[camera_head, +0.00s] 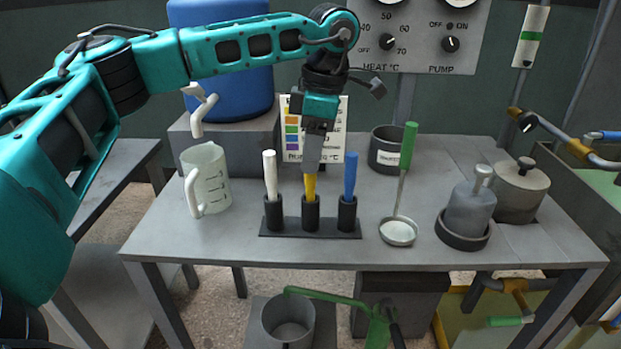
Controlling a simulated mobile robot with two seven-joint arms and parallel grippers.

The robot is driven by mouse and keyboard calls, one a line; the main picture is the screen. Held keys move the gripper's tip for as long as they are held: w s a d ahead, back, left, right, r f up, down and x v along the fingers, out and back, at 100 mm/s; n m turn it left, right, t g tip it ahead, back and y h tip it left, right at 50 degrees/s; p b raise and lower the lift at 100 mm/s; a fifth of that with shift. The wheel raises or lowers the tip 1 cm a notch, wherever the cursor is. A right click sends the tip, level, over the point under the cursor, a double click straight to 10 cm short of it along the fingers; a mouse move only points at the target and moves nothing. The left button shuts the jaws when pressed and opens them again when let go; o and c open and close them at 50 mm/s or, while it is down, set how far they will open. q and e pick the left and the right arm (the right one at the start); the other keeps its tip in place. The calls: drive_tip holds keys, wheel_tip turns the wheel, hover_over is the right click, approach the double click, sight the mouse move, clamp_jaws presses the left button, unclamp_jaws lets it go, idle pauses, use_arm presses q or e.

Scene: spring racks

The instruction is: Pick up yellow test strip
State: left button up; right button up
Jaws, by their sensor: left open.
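The yellow test strip (310,187) stands upright in the middle cup of a dark rack (334,235) on the grey table. A white strip (270,174) stands in the cup to its left and a blue strip (350,176) in the cup to its right. My left gripper (311,168) points down right at the top of the yellow strip and hides its upper end. The gripper is open. I cannot tell whether its fingers touch the strip. My right gripper is not in view.
A clear measuring jug (206,180) stands left of the rack. A colour chart (332,115) is behind it. A green-handled ladle (399,232), a dark pot (385,152), a grey weight-like object (468,208) and a lidded pot (520,190) are to the right. The table front is clear.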

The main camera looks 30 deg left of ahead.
sight(307, 185)
use_arm(q)
drive_tip(key=f, duration=0.4)
drive_tip(key=shift+s+a+f, duration=0.15)
drive_tip(key=shift+s+f, duration=0.1)
drive_tip(key=shift+f, duration=0.05)
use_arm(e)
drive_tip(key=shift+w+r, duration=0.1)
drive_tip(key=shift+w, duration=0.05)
use_arm(q)
clamp_jaws()
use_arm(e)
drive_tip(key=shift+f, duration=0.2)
use_arm(q)
drive_tip(key=shift+r, duration=0.1)
